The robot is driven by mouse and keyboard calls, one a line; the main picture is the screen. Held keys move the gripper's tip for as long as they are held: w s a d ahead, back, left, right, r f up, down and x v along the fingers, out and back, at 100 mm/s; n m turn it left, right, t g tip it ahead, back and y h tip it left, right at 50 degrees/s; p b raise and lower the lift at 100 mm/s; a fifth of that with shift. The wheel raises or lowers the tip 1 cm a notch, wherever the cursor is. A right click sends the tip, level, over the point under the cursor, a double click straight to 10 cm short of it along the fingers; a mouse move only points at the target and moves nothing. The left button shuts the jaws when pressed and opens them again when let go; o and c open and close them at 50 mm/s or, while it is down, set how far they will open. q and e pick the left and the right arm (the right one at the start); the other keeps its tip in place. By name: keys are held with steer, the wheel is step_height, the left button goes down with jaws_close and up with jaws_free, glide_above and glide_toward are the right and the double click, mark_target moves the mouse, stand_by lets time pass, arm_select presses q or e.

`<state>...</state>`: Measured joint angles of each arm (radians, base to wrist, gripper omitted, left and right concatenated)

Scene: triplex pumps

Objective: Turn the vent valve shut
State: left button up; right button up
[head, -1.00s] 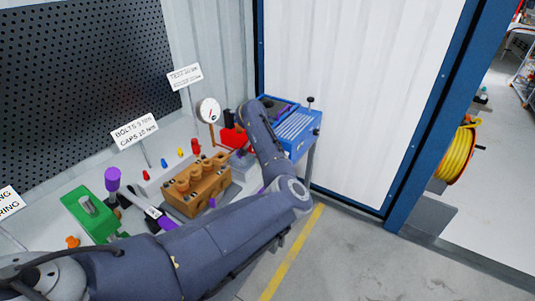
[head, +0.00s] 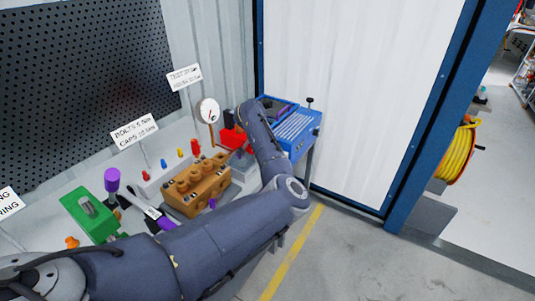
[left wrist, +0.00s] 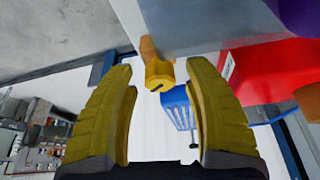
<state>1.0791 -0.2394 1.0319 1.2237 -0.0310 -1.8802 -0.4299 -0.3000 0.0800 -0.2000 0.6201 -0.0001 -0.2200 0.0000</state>
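In the left wrist view, a small yellow-brown knob with a dark slot in its end (left wrist: 158,75), which looks like the vent valve, sticks out from a grey surface. My left gripper (left wrist: 160,95) has its two yellow fingers apart, one on each side of the knob. The knob lies between them in the picture; I cannot tell its depth, and no contact is visible. In the head view my left arm reaches across the bench, and its fingers and the valve cannot be made out. My right gripper is in neither view.
The brown pump block (head: 196,187) stands on the bench near a round gauge (head: 209,111) and a red box (head: 232,137). A green fixture (head: 88,215) is at left. A blue tray stand (head: 300,128) is beyond my arm. Floor at right is clear.

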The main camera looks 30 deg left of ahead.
arm_select(q)
steer(key=v, duration=1.2)
steer(key=shift+f, duration=0.1)
stand_by(0.4)
